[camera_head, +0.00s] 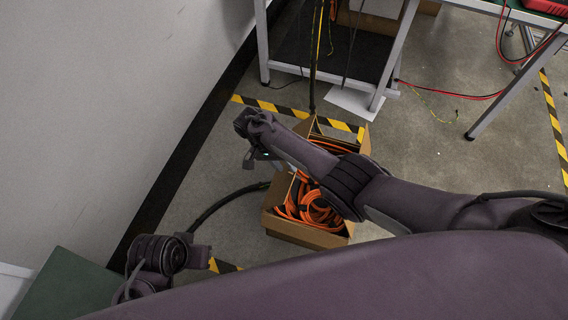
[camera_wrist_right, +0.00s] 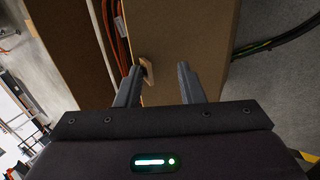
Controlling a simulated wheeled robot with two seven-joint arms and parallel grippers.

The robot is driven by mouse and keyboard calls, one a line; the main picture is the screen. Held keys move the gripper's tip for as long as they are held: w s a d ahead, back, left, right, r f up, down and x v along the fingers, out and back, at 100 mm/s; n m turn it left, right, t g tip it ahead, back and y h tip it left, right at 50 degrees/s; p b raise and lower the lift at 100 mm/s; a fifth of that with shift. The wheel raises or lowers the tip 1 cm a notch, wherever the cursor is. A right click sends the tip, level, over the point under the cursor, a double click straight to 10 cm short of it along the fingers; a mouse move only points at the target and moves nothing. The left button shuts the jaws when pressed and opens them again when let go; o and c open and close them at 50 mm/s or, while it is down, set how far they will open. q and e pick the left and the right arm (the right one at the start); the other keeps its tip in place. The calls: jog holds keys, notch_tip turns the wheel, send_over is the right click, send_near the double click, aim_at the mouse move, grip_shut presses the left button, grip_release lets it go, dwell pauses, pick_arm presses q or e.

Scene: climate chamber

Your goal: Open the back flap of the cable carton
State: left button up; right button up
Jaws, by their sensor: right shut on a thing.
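The cable carton (camera_head: 318,238) is an open brown box on the floor, filled with coiled orange cables (camera_head: 312,205). A raised brown flap (camera_head: 306,126) shows at its far end. My right arm crosses over the carton and hides its middle. My right gripper (camera_head: 249,158) is at the carton's left side in the head view. In the right wrist view its fingers (camera_wrist_right: 165,78) stand apart at a brown cardboard panel (camera_wrist_right: 190,35) of the carton, with a small tan piece at the left fingertip. What exactly is gripped is hard to see.
A metal-framed table (camera_head: 392,62) stands behind the carton, with a white sheet (camera_head: 352,102) below it. A grey wall (camera_head: 105,90) is on the left. A black hose (camera_head: 228,200) runs to the carton's left side. Open floor (camera_head: 425,145) lies to the right.

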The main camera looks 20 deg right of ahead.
jog(key=shift+a, duration=0.2)
jog(key=w+a+r+b, duration=0.4)
jog(key=a+r, duration=0.1)
jog(key=shift+a, duration=0.4)
dwell(0.5)
jog(key=shift+w, duration=0.1)
jog(key=v, duration=0.7)
jog(key=shift+a+r, duration=0.2)
jog(key=shift+r, duration=0.15)
jog(key=shift+w, duration=0.1)
dwell(0.3)
